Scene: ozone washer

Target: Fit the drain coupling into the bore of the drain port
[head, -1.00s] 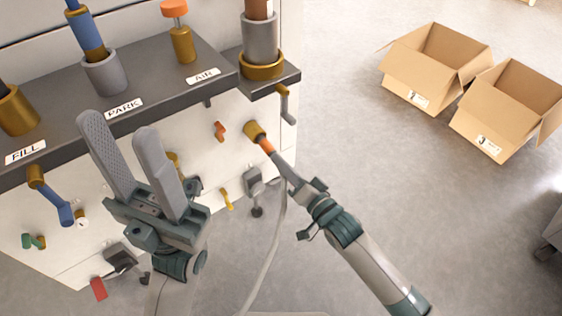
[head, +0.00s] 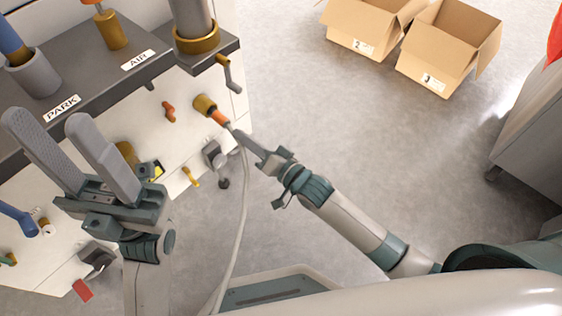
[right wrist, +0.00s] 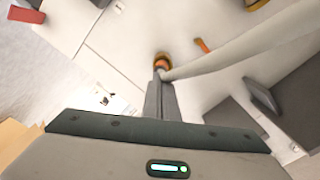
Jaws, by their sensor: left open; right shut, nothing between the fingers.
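The brass drain port (head: 204,104) sticks out of the white front panel, below the shelf's right end. The orange drain coupling (head: 219,118) is at its mouth, in line with it; how deep it sits in the bore I cannot tell. A pale hose (head: 243,200) hangs from near the coupling. My right gripper (head: 234,131) is shut and empty, its fingertips right at the coupling's outer end. In the right wrist view the shut fingers (right wrist: 160,82) point at the orange coupling (right wrist: 161,63), partly hiding it. My left gripper (head: 48,118) is open and empty, before the panel.
The grey shelf (head: 135,65) carries labels PARK and AIR and several holders with parts. A crank handle (head: 229,73), an orange lever (head: 169,111) and a yellow lever (head: 190,177) surround the port. Two open cardboard boxes (head: 436,60) stand on the floor. Floor between is clear.

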